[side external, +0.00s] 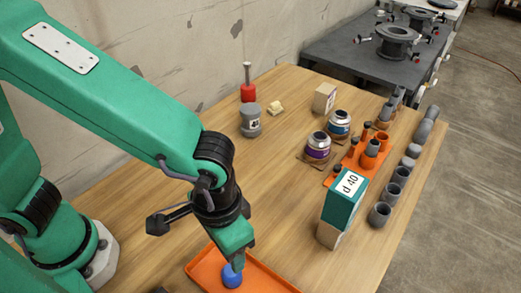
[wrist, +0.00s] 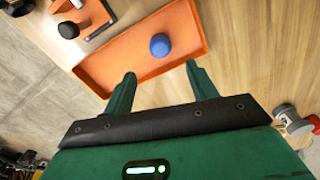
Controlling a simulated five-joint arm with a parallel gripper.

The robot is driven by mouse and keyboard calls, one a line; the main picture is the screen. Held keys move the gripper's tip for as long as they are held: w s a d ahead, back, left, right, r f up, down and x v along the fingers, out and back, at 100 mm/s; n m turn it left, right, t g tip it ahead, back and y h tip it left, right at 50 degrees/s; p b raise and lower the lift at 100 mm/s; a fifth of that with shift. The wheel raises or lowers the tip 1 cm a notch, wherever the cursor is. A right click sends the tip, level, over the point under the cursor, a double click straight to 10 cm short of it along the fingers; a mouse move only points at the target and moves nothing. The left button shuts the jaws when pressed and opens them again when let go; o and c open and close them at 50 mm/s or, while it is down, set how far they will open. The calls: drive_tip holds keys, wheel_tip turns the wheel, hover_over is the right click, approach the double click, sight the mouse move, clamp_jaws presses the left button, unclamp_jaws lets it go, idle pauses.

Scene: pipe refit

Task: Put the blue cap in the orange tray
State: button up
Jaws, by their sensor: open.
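The blue cap (side external: 231,280) lies inside the orange tray (side external: 262,274), near the front edge of the side view. In the wrist view the cap (wrist: 160,45) sits on the tray floor, apart from the tray (wrist: 110,62) walls. My gripper (side external: 238,263) is over the tray, its tip just above the cap in the side view. In the wrist view my gripper (wrist: 160,78) has its two fingers spread with nothing between them, and the cap shows beyond the fingertips. The tray's near part is cut off in the side view.
An orange rack (side external: 354,160) with fittings, grey sockets (side external: 390,192) and a green-and-tan box (side external: 343,205) stand at right. Purple (side external: 318,147) and blue (side external: 340,123) tins, a grey jar (side external: 250,120) and a red-based tool (side external: 248,90) stand farther back. The table's middle is clear.

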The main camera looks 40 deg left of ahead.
drive_tip(key=shift+r, duration=0.55)
drive_tip(key=w+a+r+n+t+h, duration=0.1)
drive_tip(key=w+a+r, duration=0.25)
drive_tip(key=a, duration=0.35)
drive_tip(key=w+a+r+n+t, duration=0.1)
drive_tip(key=w+a+r, duration=0.25)
drive_tip(key=a, duration=0.45)
drive_tip(key=s+a+r+t, duration=0.1)
drive_tip(key=a+r, duration=0.1)
drive_tip(key=a, duration=0.4)
drive_tip(key=s+a+r+n+t+y, duration=0.1)
drive_tip(key=s+a+r+t, duration=0.1)
drive_tip(key=a, duration=0.5)
drive_tip(key=shift+s+r+t, duration=0.2)
drive_tip(key=shift+s+t, duration=0.1)
